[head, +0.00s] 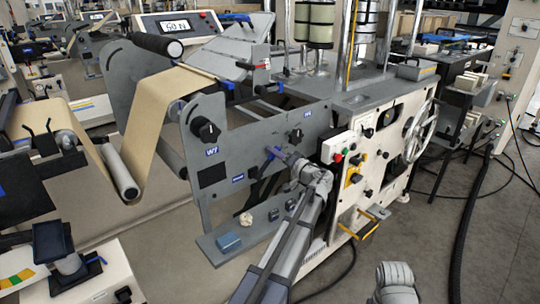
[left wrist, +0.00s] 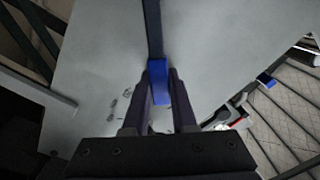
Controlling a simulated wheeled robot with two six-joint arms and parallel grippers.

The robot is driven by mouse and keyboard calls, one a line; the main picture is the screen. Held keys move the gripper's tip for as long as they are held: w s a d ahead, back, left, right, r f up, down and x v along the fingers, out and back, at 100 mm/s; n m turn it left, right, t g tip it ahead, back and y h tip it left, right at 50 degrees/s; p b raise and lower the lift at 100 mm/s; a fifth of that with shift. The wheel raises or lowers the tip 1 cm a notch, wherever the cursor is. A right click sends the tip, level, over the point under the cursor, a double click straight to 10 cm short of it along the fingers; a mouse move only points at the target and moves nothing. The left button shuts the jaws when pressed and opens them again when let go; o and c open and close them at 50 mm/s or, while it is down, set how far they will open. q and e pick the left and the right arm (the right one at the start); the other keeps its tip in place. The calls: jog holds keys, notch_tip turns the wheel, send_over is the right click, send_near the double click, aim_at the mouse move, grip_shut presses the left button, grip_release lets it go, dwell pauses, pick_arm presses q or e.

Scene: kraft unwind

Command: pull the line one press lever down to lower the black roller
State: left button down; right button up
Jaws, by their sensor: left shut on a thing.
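The press lever shows in the left wrist view as a dark flat bar (left wrist: 152,30) with a blue grip (left wrist: 161,92) at its end. My left gripper (left wrist: 160,88) is shut on the blue grip, with one finger on each side. In the head view my left gripper (head: 281,154) is in front of the grey side plate (head: 235,135), and a bit of blue (head: 271,152) shows at its fingertips. The rest of the lever is hard to make out there. A black roller (head: 158,45) sits at the upper left of the machine, above the brown paper web (head: 155,110).
A cream control panel (head: 360,150) with buttons and a handwheel (head: 419,131) stands right of my left gripper. A blue block (head: 228,241) lies on the low ledge below. Black cables (head: 465,225) run over the open floor at the right.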

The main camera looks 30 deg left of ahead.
aim_at(274, 162)
pick_arm(q)
jog(key=shift+w+d+f+m+b, duration=0.15)
jog(key=shift+w+f+m+b, duration=0.25)
jog(key=shift+f+m+b, duration=0.85)
jog(key=shift+w+d+f+m+b, duration=0.2)
jog(key=shift+w+f+m+b, duration=0.2)
jog(key=shift+f+m+b, duration=0.65)
jog(key=shift+w+d+f+m+b, duration=0.15)
jog(key=shift+w+f+m+b, duration=0.25)
jog(key=shift+f+m+b, duration=1)
jog(key=shift+r+m+p, duration=0.2)
jog(key=shift+m+p, duration=0.3)
jog(key=shift+p, duration=0.05)
jog(key=c, duration=0.7)
grip_release()
jog(key=shift+v, duration=3.9)
